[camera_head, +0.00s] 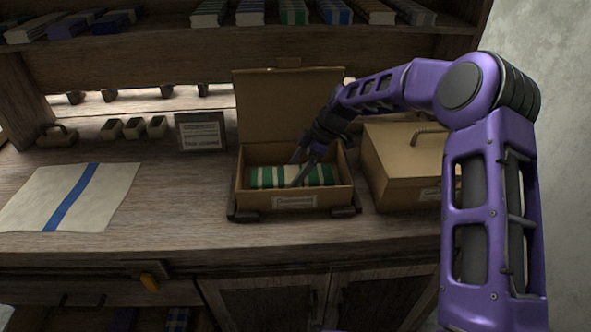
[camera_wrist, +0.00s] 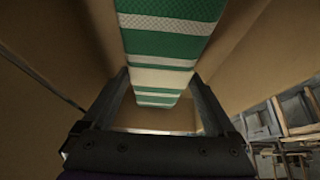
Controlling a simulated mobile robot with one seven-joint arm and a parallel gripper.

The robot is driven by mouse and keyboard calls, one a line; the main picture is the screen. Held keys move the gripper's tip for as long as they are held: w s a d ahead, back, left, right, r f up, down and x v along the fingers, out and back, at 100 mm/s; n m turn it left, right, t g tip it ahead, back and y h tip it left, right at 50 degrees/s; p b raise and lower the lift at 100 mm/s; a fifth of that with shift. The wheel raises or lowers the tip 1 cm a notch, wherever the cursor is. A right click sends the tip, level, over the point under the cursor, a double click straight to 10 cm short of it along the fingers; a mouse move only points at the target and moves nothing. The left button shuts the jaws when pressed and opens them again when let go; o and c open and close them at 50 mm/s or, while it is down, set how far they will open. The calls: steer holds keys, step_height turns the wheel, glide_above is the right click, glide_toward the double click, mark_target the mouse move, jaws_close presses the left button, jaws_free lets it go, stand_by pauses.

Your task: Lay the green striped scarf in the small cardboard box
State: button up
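The green and cream striped scarf (camera_head: 262,178), folded into a long bundle, lies inside the small cardboard box (camera_head: 252,199), whose lid stands open at the back. My gripper (camera_head: 301,168) reaches down into the box from the upper right, at the scarf. Part of the scarf is hidden behind the fingers in the head view.
A closed, larger cardboard box (camera_head: 395,165) with a handle stands close to the right. A small sign (camera_head: 200,131) stands to the left. A cream cloth with a blue stripe (camera_head: 45,195) lies at the far left. Folded textiles (camera_head: 294,12) fill the shelf above.

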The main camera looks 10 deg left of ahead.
steer(key=shift+o, duration=0.4)
steer(key=shift+w+d+r, duration=0.15)
steer(key=shift+d+r, duration=0.1)
steer(key=shift+r, duration=0.2)
steer(key=p+v, duration=0.2)
steer(key=v, duration=1.4)
steer(key=shift+r, duration=0.25)
